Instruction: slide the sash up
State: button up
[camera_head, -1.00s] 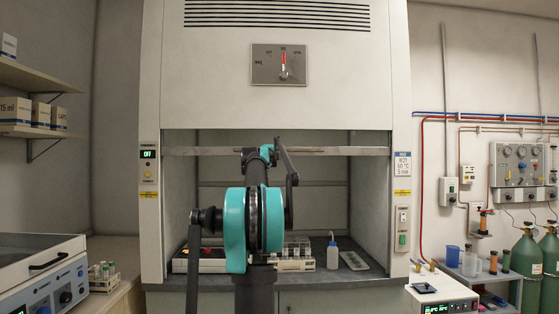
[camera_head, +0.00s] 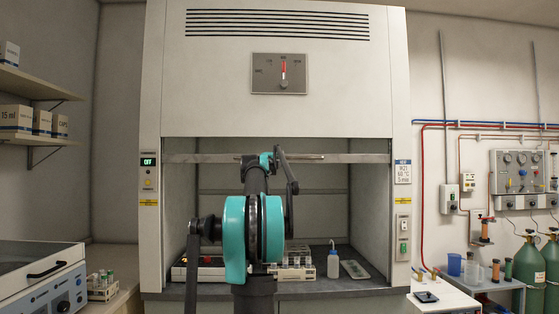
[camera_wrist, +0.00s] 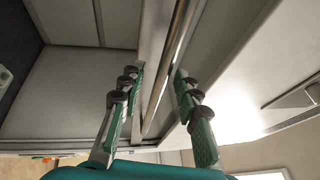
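The fume hood's sash shows in the head view as a horizontal metal bottom rail (camera_head: 345,158) just under the hood's white front panel, with the opening clear below. My gripper is mostly hidden in the head view behind my teal and black arm, which reaches up to the middle of the rail. In the wrist view, my gripper's green fingers (camera_wrist: 158,78) are open and apart. A shiny metal bar (camera_wrist: 170,62) on the sash passes between them, lengthwise in the picture. I cannot tell whether either finger touches it.
Inside the hood stand a vial rack (camera_head: 294,267), a wash bottle (camera_head: 333,265) and a small tray (camera_head: 355,269). A benchtop instrument (camera_head: 40,280) is at left. Gas cylinders (camera_head: 527,268) and a bench (camera_head: 455,297) are at right.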

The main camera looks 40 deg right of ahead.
jog(key=v, duration=1.1)
jog(key=shift+a, duration=0.2)
jog(key=shift+a+f, duration=0.1)
jog(key=shift+f, duration=0.05)
jog(key=w+a+f+n+t+y, duration=0.35)
jog(key=a+f+n, duration=0.25)
jog(key=a, duration=0.2)
jog(key=w+a+f+n+t+y, duration=0.2)
jog(key=a+f+n+y, duration=0.35)
jog(key=a, duration=0.35)
jog(key=s+a+f+n+g+y, duration=0.1)
jog(key=s+a+f+n+y, duration=0.25)
jog(key=a+f, duration=0.45)
jog(key=s+a+f+n+g+y, duration=0.25)
jog(key=a+f+n, duration=0.2)
jog(key=f, duration=0.55)
jog(key=s+a+f+n+g+y, duration=0.1)
jog(key=s+a+f+n+y, duration=0.2)
jog(key=a+f, duration=0.5)
jog(key=s+a+f+n+g+h, duration=0.1)
jog(key=s+a+f+n+g, duration=0.2)
jog(key=s+f, duration=2.4)
jog(key=s+n+g, duration=0.3)
jog(key=n+g, duration=0.1)
jog(key=g, duration=0.1)
jog(key=shift+a+f+g+h, duration=0.2)
jog(key=shift+f+g+h, duration=0.1)
jog(key=shift+f+h, duration=0.1)
